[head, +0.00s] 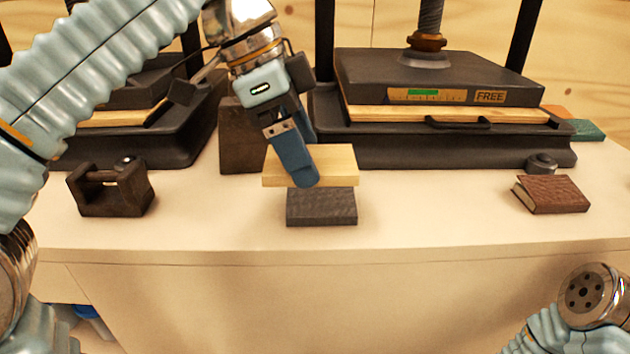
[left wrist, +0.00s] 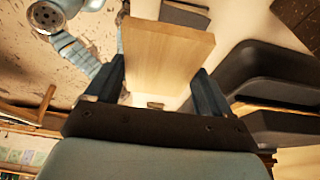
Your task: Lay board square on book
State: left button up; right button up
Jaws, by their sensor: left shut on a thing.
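A pale wooden board (head: 335,163) is held in my left gripper (head: 304,170), whose blue fingers are shut on it. In the left wrist view the board (left wrist: 168,52) stands out between both fingers. A dark grey, book-like block (head: 321,209) lies on the table, just below the board in the head view. The board hides its far part, and I cannot tell whether they touch. A dark flat piece, likely the same block (left wrist: 185,14), shows past the board in the left wrist view. My right gripper is not in view.
A large press (head: 440,80) labelled FREE stands behind, with another press (head: 150,125) at left. A dark handled weight (head: 110,188) sits left, a brown block (head: 240,140) behind the gripper, and a red-brown book (head: 552,194) right. The table between has free room.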

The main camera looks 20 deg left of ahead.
aim_at(323, 202)
pick_arm(q)
jog(key=shift+w+d+f, duration=0.2)
jog(key=shift+w+f, duration=0.4)
jog(key=shift+f, duration=0.25)
jog(key=f, duration=0.1)
jog(key=w+f, duration=0.1)
jog(key=f, duration=0.1)
jog(key=f+b, duration=0.1)
jog(key=f, duration=0.1)
jog(key=shift+w+d, duration=0.25)
jog(key=shift+w, duration=0.05)
jog(key=shift+f, duration=0.2)
jog(key=o, duration=0.9)
jog(key=shift+r, duration=0.35)
jog(key=p+v, duration=0.2)
jog(key=v, duration=0.7)
jog(key=shift+s+a+r, duration=0.1)
jog(key=shift+a+r, duration=0.1)
jog(key=shift+r, duration=0.15)
jog(key=shift+v, duration=0.95)
